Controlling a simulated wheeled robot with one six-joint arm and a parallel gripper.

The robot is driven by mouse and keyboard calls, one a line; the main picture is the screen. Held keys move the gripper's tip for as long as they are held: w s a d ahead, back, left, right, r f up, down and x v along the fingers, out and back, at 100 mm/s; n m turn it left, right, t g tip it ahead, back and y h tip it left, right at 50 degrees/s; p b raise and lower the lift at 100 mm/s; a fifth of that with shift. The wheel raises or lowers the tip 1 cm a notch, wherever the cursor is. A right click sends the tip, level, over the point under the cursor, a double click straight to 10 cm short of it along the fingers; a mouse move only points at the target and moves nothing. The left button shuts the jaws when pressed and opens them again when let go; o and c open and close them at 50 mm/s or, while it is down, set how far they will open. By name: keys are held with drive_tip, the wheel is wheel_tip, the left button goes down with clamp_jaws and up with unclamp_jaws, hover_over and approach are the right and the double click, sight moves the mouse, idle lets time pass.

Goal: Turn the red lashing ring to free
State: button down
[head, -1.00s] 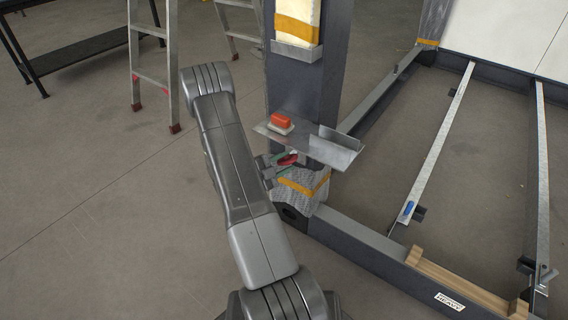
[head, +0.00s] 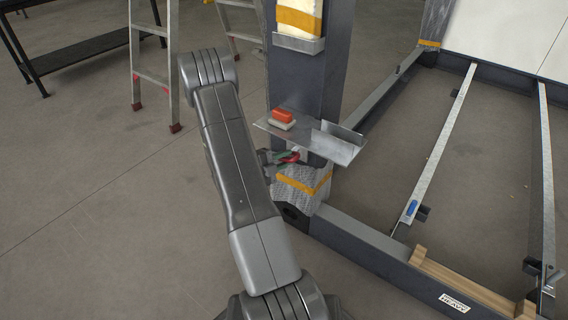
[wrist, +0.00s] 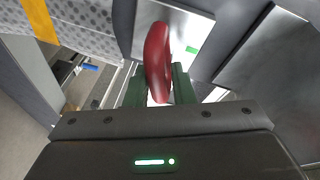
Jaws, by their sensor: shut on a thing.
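The red lashing ring (wrist: 157,60) stands out between my gripper's green fingers in the wrist view. My gripper (wrist: 160,85) is shut on the ring, with a finger on each side of it. In the head view my gripper (head: 280,157) is at the lower part of the dark post, just under the metal shelf plate, and only a bit of the red ring (head: 289,156) shows there. The ring's mount is hidden.
The metal shelf plate (head: 340,151) with a red-and-white block (head: 282,119) juts from the post (head: 305,85) just above my gripper. Below is a grey wrapped pad with a yellow band (head: 290,181). A ladder (head: 150,70) stands at the back left. Open floor lies left.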

drive_tip(key=shift+s+d+f+m+y+b, duration=0.1)
drive_tip(key=shift+f+m+y+b, duration=0.2)
drive_tip(key=shift+m+b, duration=0.5)
drive_tip(key=shift+s+d+f+m+y+b, duration=0.15)
drive_tip(key=shift+m+y+b, duration=0.25)
drive_tip(key=shift+m+b, duration=0.35)
drive_tip(key=c, duration=1.4)
unclamp_jaws()
drive_tip(key=shift+w, duration=0.15)
drive_tip(key=shift+d+r, duration=0.1)
drive_tip(key=shift+w, duration=0.1)
drive_tip(key=shift+r, duration=0.1)
